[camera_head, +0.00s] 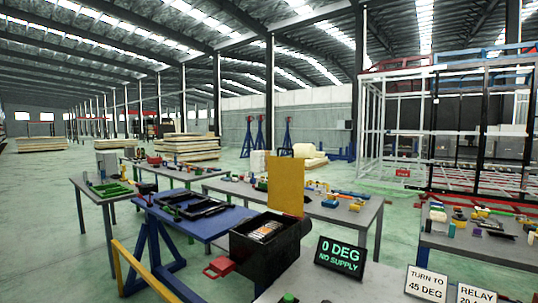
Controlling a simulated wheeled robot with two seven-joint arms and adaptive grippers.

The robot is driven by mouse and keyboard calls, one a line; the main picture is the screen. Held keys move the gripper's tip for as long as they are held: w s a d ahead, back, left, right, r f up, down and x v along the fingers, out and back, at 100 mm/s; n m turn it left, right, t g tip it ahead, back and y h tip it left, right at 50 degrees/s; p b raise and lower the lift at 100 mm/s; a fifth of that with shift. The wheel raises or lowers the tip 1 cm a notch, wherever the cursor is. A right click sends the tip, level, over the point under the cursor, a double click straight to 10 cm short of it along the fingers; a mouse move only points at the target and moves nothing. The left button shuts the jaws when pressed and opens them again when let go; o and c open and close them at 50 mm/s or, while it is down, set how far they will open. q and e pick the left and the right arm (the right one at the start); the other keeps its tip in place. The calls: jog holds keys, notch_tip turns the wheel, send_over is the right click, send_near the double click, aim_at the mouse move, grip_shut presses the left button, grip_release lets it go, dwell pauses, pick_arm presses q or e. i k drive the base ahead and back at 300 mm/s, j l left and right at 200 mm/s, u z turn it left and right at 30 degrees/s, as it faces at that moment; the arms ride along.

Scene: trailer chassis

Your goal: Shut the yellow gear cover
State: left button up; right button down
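The yellow gear cover (286,186) is a flat panel standing upright, raised above the back edge of a black box (243,249). The box is open at the top, and grey and orange parts (266,231) show inside it. The hinge between cover and box is too small to make out. Neither of my grippers is in the head view.
A blue table (215,230) with black trays adjoins the box. A red handle-like part (218,267) is at the box's lower left. A sign (340,257) reads "0 DEG NO SUPPLY". A yellow bar (140,273) is at lower left. Cluttered grey tables stand behind and right.

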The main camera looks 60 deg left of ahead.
aim_at(286, 174)
jog(key=k+j+u, duration=0.1)
jog(key=u, duration=1.45)
jog(key=i+j, duration=0.05)
jog(key=j, duration=0.05)
